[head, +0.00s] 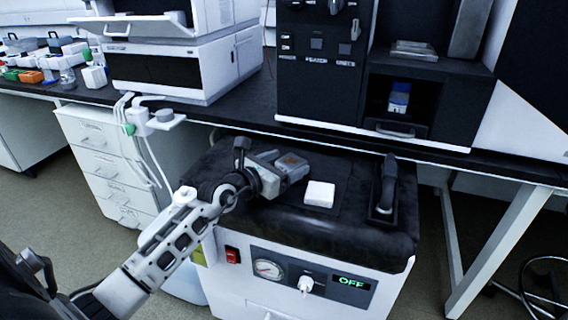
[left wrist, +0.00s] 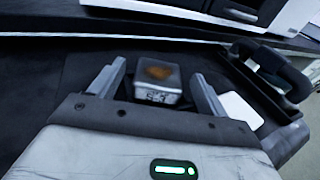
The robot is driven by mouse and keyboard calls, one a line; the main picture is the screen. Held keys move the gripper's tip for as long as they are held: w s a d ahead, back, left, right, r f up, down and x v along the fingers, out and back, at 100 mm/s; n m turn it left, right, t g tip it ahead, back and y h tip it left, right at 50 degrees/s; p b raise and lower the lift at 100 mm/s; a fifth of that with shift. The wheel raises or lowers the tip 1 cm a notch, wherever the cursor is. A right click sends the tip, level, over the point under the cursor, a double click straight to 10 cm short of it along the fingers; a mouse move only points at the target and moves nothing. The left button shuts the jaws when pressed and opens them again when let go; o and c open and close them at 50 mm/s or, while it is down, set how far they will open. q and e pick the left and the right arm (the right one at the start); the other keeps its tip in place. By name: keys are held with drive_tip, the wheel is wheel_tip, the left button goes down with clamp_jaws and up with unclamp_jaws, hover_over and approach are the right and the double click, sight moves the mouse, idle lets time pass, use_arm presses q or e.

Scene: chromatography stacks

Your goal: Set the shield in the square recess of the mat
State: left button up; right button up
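My left gripper (head: 281,168) is low over the dark mat (head: 345,170) on the cart top. In the left wrist view its two fingers (left wrist: 159,72) are spread, one on each side of a small grey box with a rusty-brown patch on top (left wrist: 158,80); narrow gaps show beside the box. A white square block (head: 319,194) lies flat on the mat to the right of the gripper; it also shows in the left wrist view (left wrist: 242,108). I cannot tell for certain which one is the shield. The square recess is not clearly visible. My right gripper is not in view.
A raised black handle (head: 386,185) stands at the right of the cart top. The cart front (head: 290,280) has a gauge and an OFF display. The bench edge (head: 400,142) with a black instrument is just behind.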

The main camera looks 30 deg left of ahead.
use_arm(q)
drive_tip(key=shift+s+d+f, duration=0.1)
drive_tip(key=shift+d+f, duration=0.05)
drive_tip(key=shift+f, duration=0.7)
drive_tip(key=shift+r, duration=0.15)
drive_tip(key=shift+s+a+r+g+p, duration=0.15)
drive_tip(key=shift+s+r+p, duration=0.2)
drive_tip(key=shift+s, duration=0.3)
drive_tip(key=shift+s+a+r+g+p, duration=0.15)
drive_tip(key=shift+s+r+p, duration=0.2)
drive_tip(key=shift+s, duration=0.25)
drive_tip(key=v, duration=0.8)
drive_tip(key=shift+r+p, duration=0.1)
drive_tip(key=shift+p, duration=0.25)
drive_tip(key=shift+s+a+r, duration=0.1)
drive_tip(key=shift+s+r, duration=0.05)
drive_tip(key=shift+s, duration=0.45)
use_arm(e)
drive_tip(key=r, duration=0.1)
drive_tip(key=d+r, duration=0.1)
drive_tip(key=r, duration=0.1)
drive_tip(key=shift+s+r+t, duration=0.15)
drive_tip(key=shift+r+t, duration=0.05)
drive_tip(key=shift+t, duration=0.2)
